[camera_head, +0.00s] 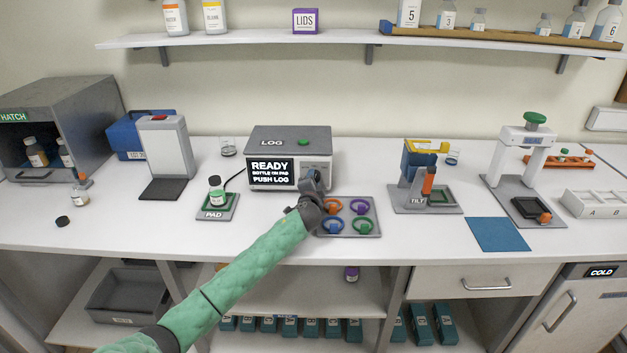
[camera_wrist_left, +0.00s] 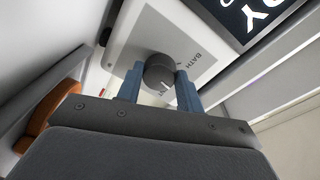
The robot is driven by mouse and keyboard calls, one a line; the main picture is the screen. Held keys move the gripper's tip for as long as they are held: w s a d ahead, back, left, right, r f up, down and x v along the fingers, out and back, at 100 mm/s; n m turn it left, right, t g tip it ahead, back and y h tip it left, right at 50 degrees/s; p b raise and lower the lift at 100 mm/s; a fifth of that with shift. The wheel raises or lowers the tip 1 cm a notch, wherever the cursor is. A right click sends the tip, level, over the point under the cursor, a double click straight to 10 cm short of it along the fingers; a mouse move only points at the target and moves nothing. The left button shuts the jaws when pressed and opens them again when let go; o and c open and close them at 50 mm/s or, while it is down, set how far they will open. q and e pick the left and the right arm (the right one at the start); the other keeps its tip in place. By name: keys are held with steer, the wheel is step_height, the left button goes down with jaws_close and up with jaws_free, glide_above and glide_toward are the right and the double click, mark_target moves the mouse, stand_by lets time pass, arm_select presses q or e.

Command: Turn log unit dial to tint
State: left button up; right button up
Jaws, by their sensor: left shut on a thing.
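The log unit (camera_head: 290,145) stands on the bench near the middle of the head view, its screen (camera_head: 270,171) reading "READY, BOTTLE ON PAD, PUSH LOG". A white mark shows on the dial, near partly hidden lettering; "BATH" reads at the upper right. My right gripper is not in view.
A grey tray with coloured rings (camera_head: 369,205) lies just right of my left forearm. The tilt stand (camera_head: 413,195) is farther right.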

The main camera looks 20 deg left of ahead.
arm_select(q)
steer(key=m+p, duration=0.2)
steer(key=m, duration=0.2)
steer(key=shift+r+m+p, duration=0.15)
steer(key=shift+m+p, duration=0.15)
steer(key=shift+m, duration=0.1)
steer(key=shift+d+m+g+p, duration=0.1)
steer(key=shift+m+g+p, duration=0.35)
steer(key=shift+m, duration=0.75)
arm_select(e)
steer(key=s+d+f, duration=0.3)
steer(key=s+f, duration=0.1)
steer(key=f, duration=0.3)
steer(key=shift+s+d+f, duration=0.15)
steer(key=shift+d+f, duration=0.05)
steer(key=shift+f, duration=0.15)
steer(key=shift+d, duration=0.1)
arm_select(q)
steer(key=o, duration=1)
